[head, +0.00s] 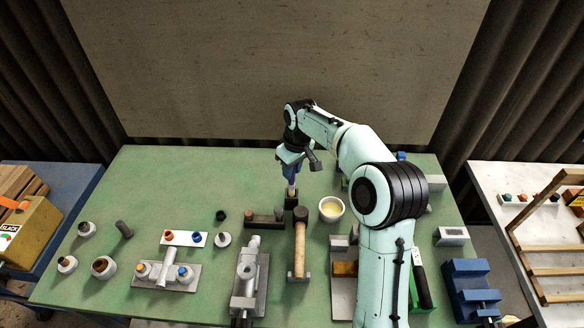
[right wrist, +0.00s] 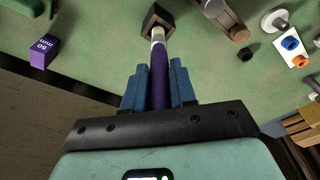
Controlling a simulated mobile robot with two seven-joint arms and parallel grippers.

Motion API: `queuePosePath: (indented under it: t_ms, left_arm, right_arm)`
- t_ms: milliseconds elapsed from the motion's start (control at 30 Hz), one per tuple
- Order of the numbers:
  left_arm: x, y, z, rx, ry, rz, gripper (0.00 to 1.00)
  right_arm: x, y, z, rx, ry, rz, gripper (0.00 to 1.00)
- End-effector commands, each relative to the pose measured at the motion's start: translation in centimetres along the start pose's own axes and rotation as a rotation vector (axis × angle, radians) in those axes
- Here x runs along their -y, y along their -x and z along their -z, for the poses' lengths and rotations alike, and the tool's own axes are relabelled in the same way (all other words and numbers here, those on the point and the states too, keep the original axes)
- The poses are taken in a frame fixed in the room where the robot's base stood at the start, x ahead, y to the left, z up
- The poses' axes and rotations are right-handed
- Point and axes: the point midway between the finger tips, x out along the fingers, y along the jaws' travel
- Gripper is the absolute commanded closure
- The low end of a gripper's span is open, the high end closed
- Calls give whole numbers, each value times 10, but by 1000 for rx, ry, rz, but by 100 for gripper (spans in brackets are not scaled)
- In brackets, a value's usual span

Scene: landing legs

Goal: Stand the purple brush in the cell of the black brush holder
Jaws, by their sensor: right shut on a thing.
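The purple brush (right wrist: 159,75) is held between the blue fingers of my right gripper (right wrist: 157,68), its pale end pointing away from the palm. In the head view my right gripper (head: 291,168) is above the back middle of the green table, with the brush (head: 291,181) hanging roughly upright below it. The black brush holder (head: 291,201) stands directly under the brush. In the right wrist view the brush's pale end meets the open mouth of the holder (right wrist: 155,14). I cannot tell how far in it is. My left gripper is not in view.
A hammer (head: 300,245) lies just in front of the holder, with a cream bowl (head: 331,208) to its right. A dark wooden-backed piece (head: 264,219) lies to the left. A purple block (right wrist: 42,51) shows in the right wrist view. The table's back left is clear.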

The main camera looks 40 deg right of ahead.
Motion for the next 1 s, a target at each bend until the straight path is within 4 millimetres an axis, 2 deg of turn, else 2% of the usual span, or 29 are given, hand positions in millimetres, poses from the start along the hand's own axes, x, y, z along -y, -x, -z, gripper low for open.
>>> queuePosePath:
  t_ms: [1000]
  left_arm:
    - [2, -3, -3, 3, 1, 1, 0]
  right_arm:
    - [0, -12, -2, 1, 0, 0, 100]
